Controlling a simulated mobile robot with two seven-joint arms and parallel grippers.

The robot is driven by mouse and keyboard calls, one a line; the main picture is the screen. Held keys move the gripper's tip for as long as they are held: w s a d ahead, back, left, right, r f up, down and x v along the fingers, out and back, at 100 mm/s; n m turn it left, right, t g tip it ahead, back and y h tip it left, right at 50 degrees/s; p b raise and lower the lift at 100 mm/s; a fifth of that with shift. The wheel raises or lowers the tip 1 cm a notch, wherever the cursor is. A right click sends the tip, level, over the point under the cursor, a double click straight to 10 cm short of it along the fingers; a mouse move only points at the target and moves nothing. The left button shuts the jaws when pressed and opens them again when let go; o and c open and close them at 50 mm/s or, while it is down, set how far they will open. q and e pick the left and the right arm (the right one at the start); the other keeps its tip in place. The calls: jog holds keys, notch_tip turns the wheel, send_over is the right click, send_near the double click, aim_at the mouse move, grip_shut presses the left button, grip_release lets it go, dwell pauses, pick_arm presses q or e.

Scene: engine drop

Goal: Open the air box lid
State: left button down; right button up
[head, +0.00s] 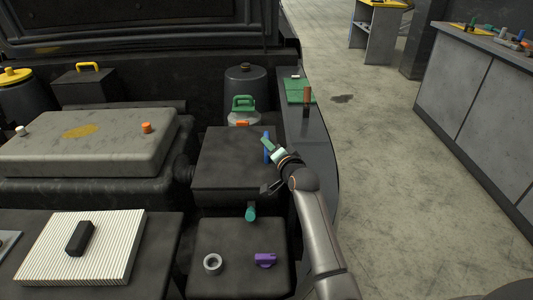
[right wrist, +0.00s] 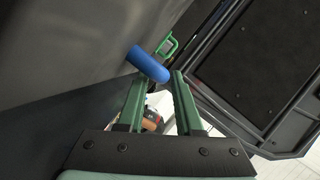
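The air box (head: 225,165) is a dark box right of the middle in the head view, and its lid looks closed. A blue handle (head: 266,136) stands at the lid's right edge; it also shows as a blue rounded bar (right wrist: 149,64) in the right wrist view. My right gripper (head: 268,145) is at this handle, its green fingers (right wrist: 160,85) apart. The handle lies across the gap at the fingertips; I cannot tell whether they touch it. My left gripper is not in view.
A dark box in front carries a grey ring (head: 212,264) and a purple knob (head: 265,260). A white pleated filter (head: 70,262) with a black block lies at the lower left. A green-handled canister (head: 243,109) stands behind the air box. Open floor lies right.

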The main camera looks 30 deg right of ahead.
jog(key=shift+b+x, duration=0.75)
jog(key=shift+x, duration=0.25)
jog(key=shift+w+f, duration=0.15)
jog(key=shift+w, duration=0.15)
jog(key=shift+w+b, duration=0.2)
jog(key=shift+b, duration=0.2)
grip_shut()
